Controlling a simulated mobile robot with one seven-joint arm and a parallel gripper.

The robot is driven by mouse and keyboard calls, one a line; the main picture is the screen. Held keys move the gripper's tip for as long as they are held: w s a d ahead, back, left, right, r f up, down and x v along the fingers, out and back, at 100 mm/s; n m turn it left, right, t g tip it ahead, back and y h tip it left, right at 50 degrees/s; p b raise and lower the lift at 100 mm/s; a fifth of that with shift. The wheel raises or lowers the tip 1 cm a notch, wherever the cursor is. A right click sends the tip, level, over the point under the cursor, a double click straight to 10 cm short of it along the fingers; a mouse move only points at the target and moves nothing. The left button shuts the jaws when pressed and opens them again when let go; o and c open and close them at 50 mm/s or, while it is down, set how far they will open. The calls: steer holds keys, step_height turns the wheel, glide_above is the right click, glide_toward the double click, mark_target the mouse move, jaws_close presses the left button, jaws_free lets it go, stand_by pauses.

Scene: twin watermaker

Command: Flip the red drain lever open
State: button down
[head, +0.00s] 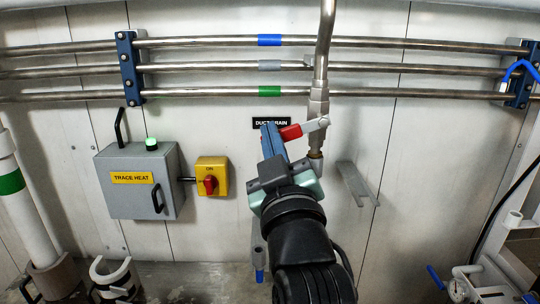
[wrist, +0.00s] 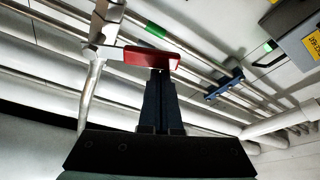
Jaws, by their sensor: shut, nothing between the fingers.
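The red drain lever (head: 291,132) sticks out to the left of a valve on the vertical steel pipe (head: 317,105), just beside the "DUCT DRAIN" label (head: 258,122). In the head view it slopes slightly down to the left. My gripper (head: 270,130) is at the lever's left end, its fingers together. In the wrist view the red lever (wrist: 150,57) crosses just beyond the fingertips of my gripper (wrist: 159,72). The fingers are shut with nothing between them. The fingertips look close to the lever, but I cannot tell whether they touch it.
A grey "TRACE HEAT" box (head: 126,195) and a yellow switch with a red knob (head: 212,175) are on the wall at left. Three horizontal pipes (head: 220,67) run above. A grey bracket (head: 354,183) sticks out right of my arm.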

steer(key=d+f+n+g+y+b, duration=0.2)
steer(key=d+f+n+b, duration=0.4)
steer(key=n+b, duration=0.7)
steer(key=shift+w+d+f+n+g+y, duration=0.2)
steer(key=shift+n+g+y, duration=0.15)
steer(key=shift+g, duration=0.55)
steer(key=shift+d+b, duration=0.15)
steer(key=shift+b, duration=0.2)
steer(key=a, duration=0.5)
steer(key=d+b+v, duration=0.1)
steer(key=v, duration=0.9)
steer(key=shift+r, duration=0.2)
steer(key=shift+s+a, duration=0.1)
